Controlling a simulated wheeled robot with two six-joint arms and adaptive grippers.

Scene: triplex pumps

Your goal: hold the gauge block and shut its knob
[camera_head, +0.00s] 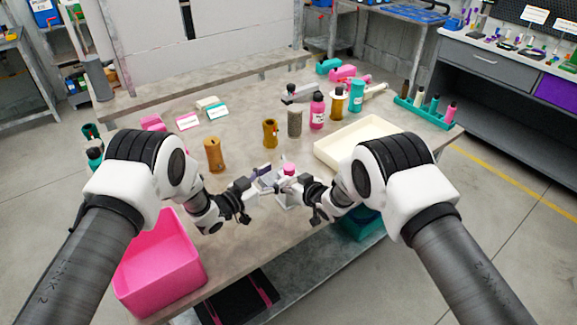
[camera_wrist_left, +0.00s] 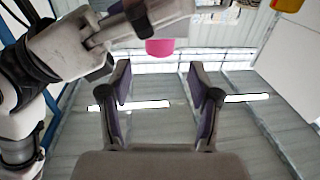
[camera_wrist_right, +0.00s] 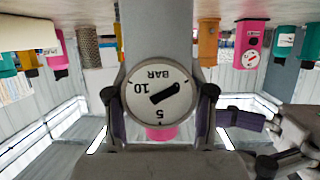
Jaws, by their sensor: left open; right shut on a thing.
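The gauge block is a grey block (camera_wrist_right: 157,30) with a round white dial (camera_wrist_right: 158,95), marked BAR, in the right wrist view. My left gripper (camera_head: 263,174) is open and empty, just left of the block. In the left wrist view its fingers (camera_wrist_left: 160,82) point toward the knob, apart from it.
A cream tray (camera_head: 330,152) lies behind my right arm. A pink bin (camera_head: 160,275) is at front left. A brown cylinder (camera_head: 214,155), an ochre cup (camera_head: 270,132), a grey cylinder (camera_head: 295,122) and a pink bottle (camera_head: 317,110) stand farther back on the table.

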